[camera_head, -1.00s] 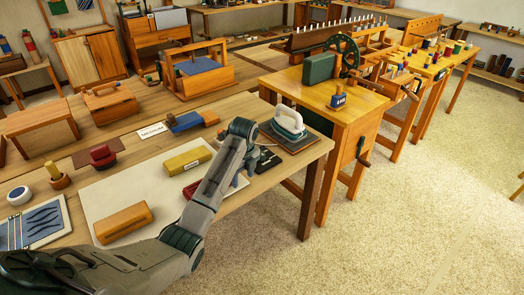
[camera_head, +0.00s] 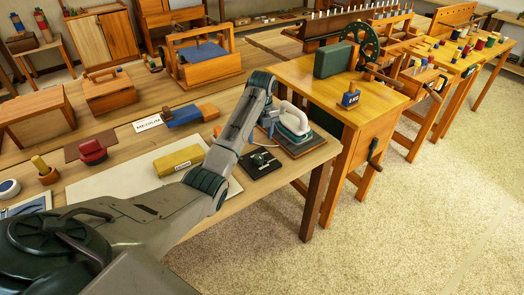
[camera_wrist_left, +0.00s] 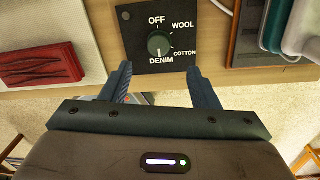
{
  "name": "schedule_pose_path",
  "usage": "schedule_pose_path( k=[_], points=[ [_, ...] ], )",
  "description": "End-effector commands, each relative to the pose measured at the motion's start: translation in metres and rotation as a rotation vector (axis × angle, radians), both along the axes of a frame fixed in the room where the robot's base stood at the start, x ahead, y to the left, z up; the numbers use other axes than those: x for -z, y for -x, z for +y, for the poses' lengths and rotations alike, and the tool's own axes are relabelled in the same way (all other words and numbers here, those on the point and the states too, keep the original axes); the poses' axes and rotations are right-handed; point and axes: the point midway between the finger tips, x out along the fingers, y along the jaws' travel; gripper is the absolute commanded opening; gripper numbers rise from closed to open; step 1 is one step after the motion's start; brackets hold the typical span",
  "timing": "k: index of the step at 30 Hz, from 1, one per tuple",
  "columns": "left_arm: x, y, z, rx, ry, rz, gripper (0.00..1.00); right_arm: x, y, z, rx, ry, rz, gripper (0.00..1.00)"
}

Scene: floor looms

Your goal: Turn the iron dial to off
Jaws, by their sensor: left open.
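The iron dial (camera_wrist_left: 158,43) is a dark green round knob on a black plate marked OFF, WOOL, COTTON and DENIM. Its white mark seems to point down toward DENIM. In the head view the black dial plate (camera_head: 259,164) lies on the bench, left of the iron (camera_head: 293,122). The white and teal iron also shows at the right of the left wrist view (camera_wrist_left: 298,27). My left gripper (camera_wrist_left: 160,87) is open and empty, its two blue-grey fingers apart below the plate in that view. In the head view my forearm partly hides this gripper. My right gripper is not in view.
A red ribbed block (camera_wrist_left: 40,65) lies left of the plate in the wrist view. A yellow block (camera_head: 179,160) and a blue-and-orange block (camera_head: 190,115) lie on the bench. A wooden table (camera_head: 350,95) with a green wheel stands at right. Open floor lies in front.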

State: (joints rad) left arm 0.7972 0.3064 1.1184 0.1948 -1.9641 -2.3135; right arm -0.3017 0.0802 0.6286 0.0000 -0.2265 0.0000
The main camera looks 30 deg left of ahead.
Motion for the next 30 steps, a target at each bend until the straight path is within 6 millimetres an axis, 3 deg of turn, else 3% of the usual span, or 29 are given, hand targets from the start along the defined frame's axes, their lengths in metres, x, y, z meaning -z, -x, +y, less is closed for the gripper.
schedule_pose_path(
  k=[9, 13, 18, 26, 30],
  points=[
    [0.060, 0.004, 0.001, 0.000, 0.001, 0.004, 0.55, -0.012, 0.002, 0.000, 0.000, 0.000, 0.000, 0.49],
    [0.077, 0.004, 0.002, 0.000, 0.001, 0.003, 0.55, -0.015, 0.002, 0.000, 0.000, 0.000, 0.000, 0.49],
    [0.089, 0.004, 0.002, 0.000, 0.000, 0.001, 0.55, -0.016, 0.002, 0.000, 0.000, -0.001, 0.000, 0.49],
    [0.091, 0.004, 0.002, 0.000, 0.000, 0.000, 0.55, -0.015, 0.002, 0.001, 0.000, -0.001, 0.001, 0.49],
    [0.090, 0.004, 0.002, 0.000, 0.000, 0.000, 0.32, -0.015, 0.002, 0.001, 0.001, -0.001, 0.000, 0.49]
  ],
)
